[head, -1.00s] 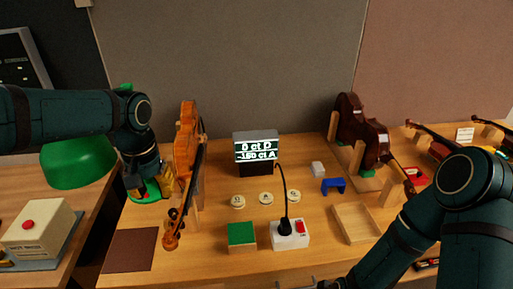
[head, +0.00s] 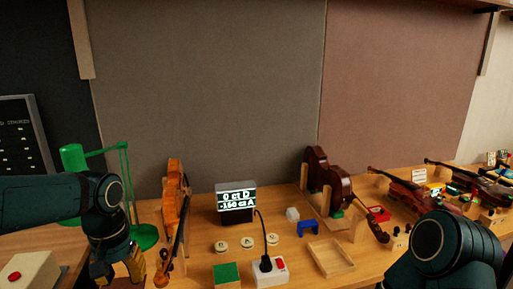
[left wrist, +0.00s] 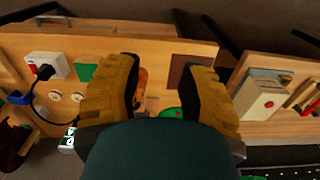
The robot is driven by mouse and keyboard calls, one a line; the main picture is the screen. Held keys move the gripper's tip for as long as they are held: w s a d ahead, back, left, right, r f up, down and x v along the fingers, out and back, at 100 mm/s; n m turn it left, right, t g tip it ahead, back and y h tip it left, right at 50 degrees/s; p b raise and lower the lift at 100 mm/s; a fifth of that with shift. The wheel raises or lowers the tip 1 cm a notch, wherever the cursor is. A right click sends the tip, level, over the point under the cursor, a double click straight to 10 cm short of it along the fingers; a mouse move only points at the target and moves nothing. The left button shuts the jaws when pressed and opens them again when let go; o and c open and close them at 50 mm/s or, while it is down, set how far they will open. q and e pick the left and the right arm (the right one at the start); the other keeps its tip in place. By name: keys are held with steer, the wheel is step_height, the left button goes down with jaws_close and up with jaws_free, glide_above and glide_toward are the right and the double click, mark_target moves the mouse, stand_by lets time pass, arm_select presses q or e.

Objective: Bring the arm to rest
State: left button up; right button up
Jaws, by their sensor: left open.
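My left arm comes in from the left of the head view, with its gripper (head: 119,270) pointing down at the lower left. In the left wrist view its two yellowish fingers (left wrist: 162,72) stand wide apart with nothing between them.
A green lamp (head: 146,237) stands behind my left arm. A tuner display (head: 237,200), green block (head: 227,274), white switch box (head: 270,273) and wooden tray (head: 331,257) occupy the middle. A dark brown instrument (head: 326,180) stands in a cradle. A brown mat (left wrist: 187,75) lies near the left gripper.

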arm_select(q)
steer(key=w+d+f+m+h, duration=0.1)
steer(key=d+f, duration=0.3)
steer(key=f, duration=0.4)
steer(key=w+d+f+h, duration=0.1)
steer(key=w+d+f, duration=0.1)
steer(key=d+f, duration=0.35)
steer(key=s+d+f, duration=0.2)
steer(key=s+f, duration=0.2)
steer(key=f, duration=0.3)
steer(key=s+d+f+t+h+b, duration=0.1)
steer(key=s+d+f, duration=0.2)
steer(key=f, duration=0.5)
steer(key=s+d+f+n+t+h+b, duration=0.1)
steer(key=s+f, duration=0.3)
steer(key=f, duration=0.4)
steer(key=shift+s+d, duration=0.35)
steer(key=shift+d, duration=0.5)
arm_select(e)
steer(key=shift+s+f, duration=0.15)
steer(key=shift+f, duration=0.35)
steer(key=shift+s+f, duration=0.15)
steer(key=shift+f, duration=0.35)
